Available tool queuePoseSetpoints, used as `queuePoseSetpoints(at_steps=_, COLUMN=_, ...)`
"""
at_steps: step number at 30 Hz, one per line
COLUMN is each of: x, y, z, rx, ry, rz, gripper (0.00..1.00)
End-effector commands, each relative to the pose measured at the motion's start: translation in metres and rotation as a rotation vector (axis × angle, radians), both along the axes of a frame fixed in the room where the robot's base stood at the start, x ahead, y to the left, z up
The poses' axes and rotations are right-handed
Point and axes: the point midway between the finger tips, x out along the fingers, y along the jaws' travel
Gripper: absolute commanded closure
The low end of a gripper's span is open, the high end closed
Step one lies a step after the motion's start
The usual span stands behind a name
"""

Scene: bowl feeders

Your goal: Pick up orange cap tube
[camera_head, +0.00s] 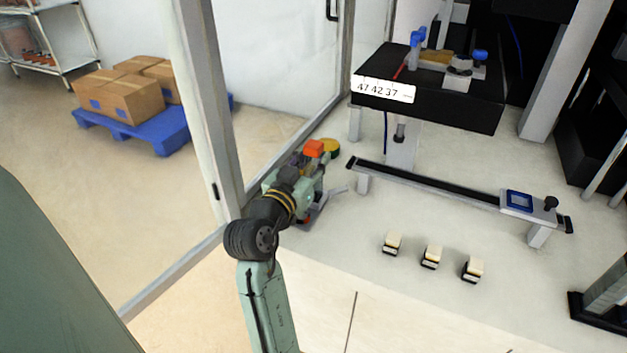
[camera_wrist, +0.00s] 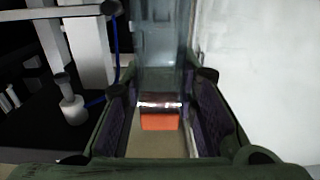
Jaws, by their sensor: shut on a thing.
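The orange cap tube shows in the wrist view as a clear, greyish body (camera_wrist: 165,45) with an orange cap (camera_wrist: 160,121). It lies between the two dark finger pads of my gripper (camera_wrist: 163,110), which is shut on it. In the head view my gripper (camera_head: 300,168) is beside the glass partition, with the orange cap (camera_head: 314,149) at its far end. The rest of the tube is largely hidden there by the gripper.
A yellow round part (camera_head: 330,147) shows just right of the orange cap. A rail (camera_head: 430,183) on legs and a black raised platform (camera_head: 430,105) stand to the right. Three small cream-and-black blocks (camera_head: 431,257) sit on the pale surface. A framed glass partition (camera_head: 270,90) is close on the left.

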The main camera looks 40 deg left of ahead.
Motion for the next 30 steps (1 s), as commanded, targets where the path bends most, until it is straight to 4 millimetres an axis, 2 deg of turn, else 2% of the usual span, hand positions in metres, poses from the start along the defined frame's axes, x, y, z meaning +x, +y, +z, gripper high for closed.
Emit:
queuePoseSetpoints(at_steps=8, x=0.0, y=0.0, z=0.007, rx=0.004, ry=-0.001, rz=0.0, gripper=1.0)
queuePoseSetpoints(at_steps=16, x=0.0, y=-0.001, z=0.038, rx=0.007, ry=-0.002, rz=-0.001, gripper=1.0)
queuePoseSetpoints(at_steps=23, x=-0.046, y=-0.026, z=0.038, rx=0.003, ry=-0.003, rz=0.003, gripper=1.0)
queuePoseSetpoints(at_steps=29, x=-0.096, y=-0.055, z=0.043, rx=0.006, ry=-0.002, rz=0.006, gripper=1.0)
queuePoseSetpoints(at_steps=30, x=-0.097, y=-0.057, z=0.054, rx=-0.006, ry=0.002, rz=-0.001, gripper=1.0)
